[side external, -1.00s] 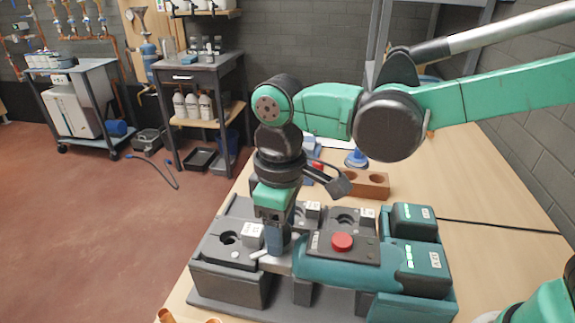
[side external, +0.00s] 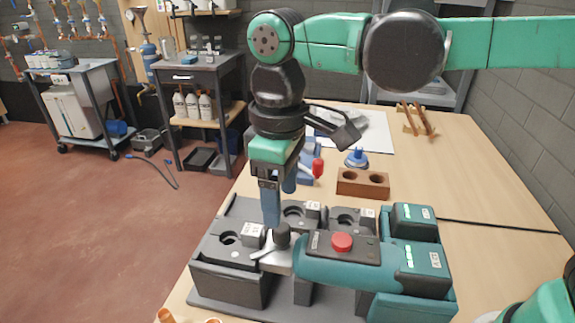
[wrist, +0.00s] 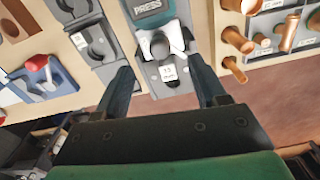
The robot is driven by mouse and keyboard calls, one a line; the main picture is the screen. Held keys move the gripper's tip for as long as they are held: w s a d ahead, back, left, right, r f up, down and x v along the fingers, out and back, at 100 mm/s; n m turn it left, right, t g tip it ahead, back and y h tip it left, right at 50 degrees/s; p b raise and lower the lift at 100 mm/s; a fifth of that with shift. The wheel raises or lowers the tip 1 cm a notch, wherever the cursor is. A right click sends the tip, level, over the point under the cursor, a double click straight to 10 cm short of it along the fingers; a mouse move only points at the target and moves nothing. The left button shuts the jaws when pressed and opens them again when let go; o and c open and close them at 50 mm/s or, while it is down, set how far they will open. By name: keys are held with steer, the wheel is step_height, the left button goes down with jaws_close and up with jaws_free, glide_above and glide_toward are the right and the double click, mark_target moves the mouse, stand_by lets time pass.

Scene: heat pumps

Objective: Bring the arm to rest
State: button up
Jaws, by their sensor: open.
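My gripper (side external: 280,203) is open and empty. It points down just above the silver jaw head of the teal press tool (side external: 340,265). The tool has a red button (side external: 342,242) and lies along the grey dock (side external: 232,284). In the wrist view, my gripper (wrist: 164,85) has its two fingers spread apart, with the silver jaw head (wrist: 168,45) and a small white tag (wrist: 168,73) showing between them. Nothing is between the fingertips.
Behind the dock stand a wooden block with two holes (side external: 362,184) and a blue stand with a red-handled tool (side external: 318,168). Copper fittings (wrist: 237,40) lie beside the dock. A black cable crosses the table at right. The table's back right is mostly clear.

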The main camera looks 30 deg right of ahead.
steer(key=s+d+f+m+t, duration=0.1)
steer(key=d+f+m+t, duration=0.1)
steer(key=d, duration=0.6)
steer(key=s+d+f+m+t, duration=0.1)
steer(key=d+f+m+t, duration=0.1)
steer(key=d+m+t, duration=0.3)
steer(key=d, duration=0.4)
steer(key=shift+s+m, duration=0.2)
steer(key=shift+m, duration=0.2)
steer(key=shift+a, duration=0.1)
